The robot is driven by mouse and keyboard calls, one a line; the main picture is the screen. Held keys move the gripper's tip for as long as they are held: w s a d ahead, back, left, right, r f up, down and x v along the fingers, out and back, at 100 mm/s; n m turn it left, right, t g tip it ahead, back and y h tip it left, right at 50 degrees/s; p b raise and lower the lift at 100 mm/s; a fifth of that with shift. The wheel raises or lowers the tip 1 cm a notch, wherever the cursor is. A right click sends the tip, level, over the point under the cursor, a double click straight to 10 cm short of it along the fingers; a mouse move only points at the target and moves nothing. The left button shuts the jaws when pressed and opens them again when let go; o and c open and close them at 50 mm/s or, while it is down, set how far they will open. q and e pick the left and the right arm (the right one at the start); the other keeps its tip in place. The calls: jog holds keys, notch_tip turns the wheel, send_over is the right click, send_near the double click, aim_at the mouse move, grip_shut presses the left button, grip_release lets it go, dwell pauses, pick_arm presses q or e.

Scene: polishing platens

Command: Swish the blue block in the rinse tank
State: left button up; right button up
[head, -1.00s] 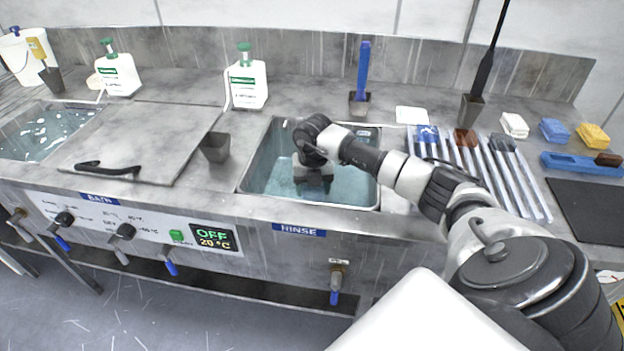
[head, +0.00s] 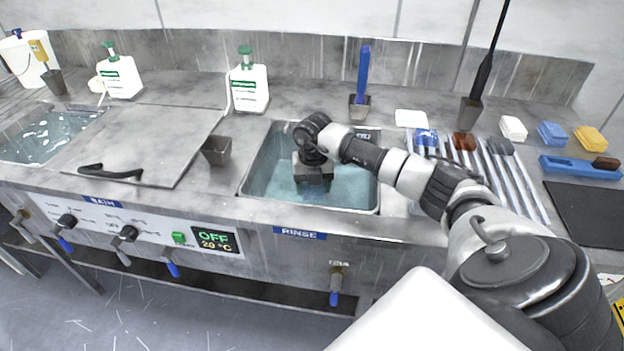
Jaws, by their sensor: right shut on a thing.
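The rinse tank (head: 258,168) is a steel basin of clear blue water, behind the blue RINSE label in the head view. My right gripper (head: 313,184) points down into it, at or just in the water near the middle. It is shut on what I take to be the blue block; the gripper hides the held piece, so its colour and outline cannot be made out. Other blue pieces show outside the tank: one on the slatted rack (head: 521,186) and a blue block (head: 552,133) at the right. My left gripper is not in view.
A grey cup (head: 216,150) stands left of the tank, beside the lidded bath (head: 140,140). A blue-handled tool (head: 363,75) stands in a holder behind the tank. White bottles (head: 248,85) stand at the back.

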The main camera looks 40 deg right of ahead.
jog(key=shift+f+b, duration=0.35)
jog(key=shift+f, duration=0.45)
jog(key=shift+r, duration=0.2)
jog(key=shift+r+p, duration=1)
jog(key=shift+r, duration=0.05)
jog(key=shift+f+b, duration=0.8)
jog(key=shift+f, duration=0.45)
jog(key=shift+r, duration=0.1)
